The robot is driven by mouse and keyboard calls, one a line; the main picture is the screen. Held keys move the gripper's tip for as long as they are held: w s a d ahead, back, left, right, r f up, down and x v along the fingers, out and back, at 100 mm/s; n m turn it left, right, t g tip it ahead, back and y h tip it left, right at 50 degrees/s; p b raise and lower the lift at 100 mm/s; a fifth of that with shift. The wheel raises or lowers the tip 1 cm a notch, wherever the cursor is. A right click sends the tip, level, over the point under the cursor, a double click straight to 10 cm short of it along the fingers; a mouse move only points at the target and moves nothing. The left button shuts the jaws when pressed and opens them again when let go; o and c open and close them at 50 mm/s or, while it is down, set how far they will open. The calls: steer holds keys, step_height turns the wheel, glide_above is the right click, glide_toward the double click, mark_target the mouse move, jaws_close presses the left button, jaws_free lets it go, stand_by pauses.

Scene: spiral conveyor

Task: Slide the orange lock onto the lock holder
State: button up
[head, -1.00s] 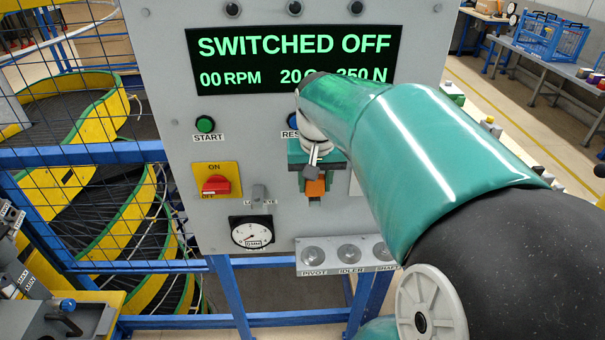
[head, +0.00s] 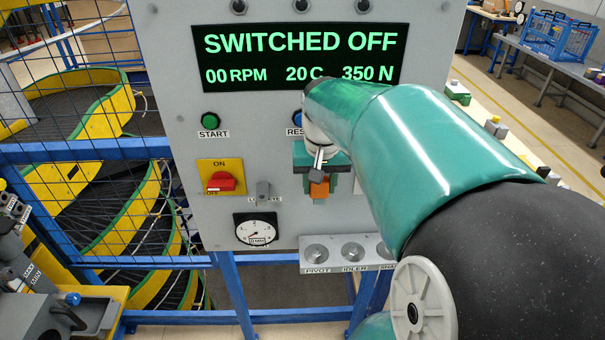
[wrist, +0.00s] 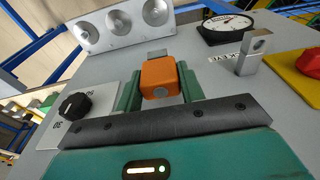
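The orange lock (head: 319,189) is a small block with a grey metal piece at its end. It sits in front of the panel, below the RESET button. In the wrist view the lock (wrist: 158,78) is between the two green fingers of my gripper (wrist: 160,88), which appear to press on its sides. The lock holder (head: 263,192) is a small grey bracket on the panel, left of the lock and about level with it. In the wrist view the holder (wrist: 255,52) stands out at the right, with a hole in it, apart from the lock.
A red rotary switch (head: 221,182) is left of the holder and a round gauge (head: 256,230) is below it. A black knob (wrist: 74,106) shows in the wrist view. The panel between lock and holder is clear.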

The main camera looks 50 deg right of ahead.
steer(key=o, duration=0.5)
steer(key=shift+c, duration=0.2)
step_height(320, 180, up, 14)
steer(key=s+a, duration=0.1)
steer(key=shift+s+a+f, duration=0.15)
steer(key=shift+s+a, duration=0.05)
steer(key=shift+a, duration=0.1)
steer(key=w+a+f+n+t, duration=0.1)
steer(key=a+f+n, duration=0.2)
steer(key=a, duration=0.6)
steer(key=w+a+f+n+t+y, duration=0.1)
steer(key=a+f, duration=0.4)
steer(key=a, duration=0.5)
steer(key=w+a+f+n+t, duration=0.2)
steer(key=a+f+n, duration=0.2)
steer(key=a, duration=0.5)
steer(key=shift+a+f+n, duration=0.2)
steer(key=shift+f+n, duration=0.05)
steer(key=shift+n, duration=0.55)
